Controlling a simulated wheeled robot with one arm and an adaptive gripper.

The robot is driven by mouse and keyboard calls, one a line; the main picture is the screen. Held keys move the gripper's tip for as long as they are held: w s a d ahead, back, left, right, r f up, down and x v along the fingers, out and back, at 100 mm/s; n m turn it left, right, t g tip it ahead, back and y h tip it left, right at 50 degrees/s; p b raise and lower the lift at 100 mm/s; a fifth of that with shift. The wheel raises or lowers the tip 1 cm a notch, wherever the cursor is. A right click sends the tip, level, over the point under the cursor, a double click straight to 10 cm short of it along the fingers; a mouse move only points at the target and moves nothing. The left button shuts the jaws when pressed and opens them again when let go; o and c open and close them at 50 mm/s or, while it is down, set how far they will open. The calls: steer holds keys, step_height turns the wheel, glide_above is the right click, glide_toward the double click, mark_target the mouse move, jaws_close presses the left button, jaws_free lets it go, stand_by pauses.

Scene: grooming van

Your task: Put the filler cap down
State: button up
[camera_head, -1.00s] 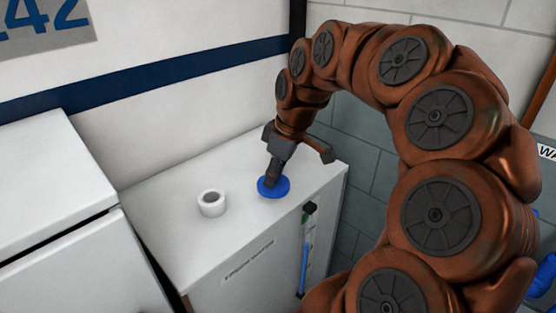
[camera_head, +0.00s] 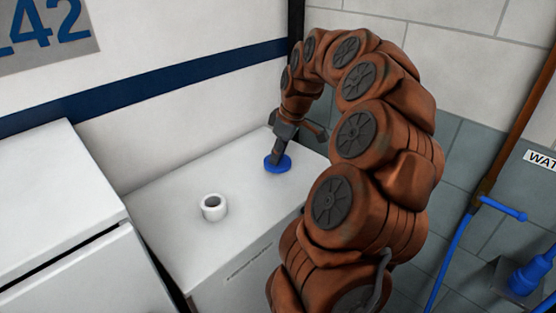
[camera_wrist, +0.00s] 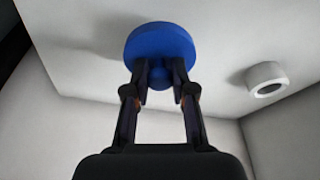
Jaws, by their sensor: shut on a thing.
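The filler cap is a round blue disc with a small knob, seen in the head view (camera_head: 284,165) and in the wrist view (camera_wrist: 160,42). My gripper (camera_head: 277,160) points down at the cap over the white cabinet top (camera_head: 180,185). In the wrist view my gripper (camera_wrist: 160,75) has its two fingers on either side of the cap's knob, shut on it. The cap is at or very close to the cabinet top; I cannot tell whether it touches.
A short white open-topped neck (camera_head: 214,207) stands on the cabinet top, left of and nearer than the cap, apart from it. A white unit (camera_head: 60,200) stands at the left. A blue hose (camera_head: 450,260) and a blue fitting (camera_head: 530,275) are at the right. Cabinet top around the cap is clear.

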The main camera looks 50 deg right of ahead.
steer(key=shift+w+d, duration=0.1)
steer(key=shift+w+d, duration=0.1)
steer(key=shift+d, duration=0.1)
step_height(320, 180, down, 2)
steer(key=shift+a+f+p, duration=0.1)
steer(key=shift+p, duration=0.65)
steer(key=shift+f, duration=0.75)
steer(key=shift+f, duration=0.2)
steer(key=o, duration=0.9)
steer(key=shift+o, duration=0.2)
steer(key=shift+r, duration=0.1)
